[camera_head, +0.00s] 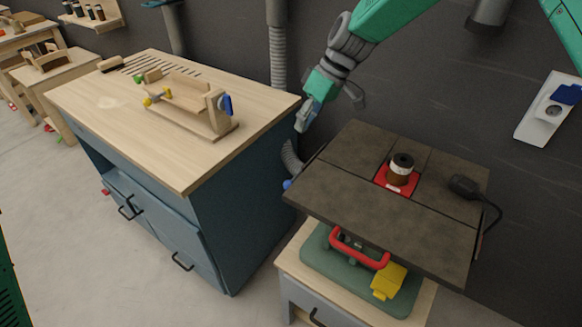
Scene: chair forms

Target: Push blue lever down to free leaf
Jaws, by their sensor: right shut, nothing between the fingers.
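A small blue lever end (287,184) shows at the left edge of the dark machine table; most of it is hidden under the top. The dark tabletop (350,195) has seams dividing it into panels; I cannot tell which panel is the leaf. Another blue part (226,105) is on the right end of a wooden fixture (190,108) on the workbench. My right gripper (304,117) is shut and empty, over the gap between workbench and machine table, above and apart from the blue lever end. My left gripper is not in view.
The wooden workbench (110,100) stands at left. A grey hose hangs behind.

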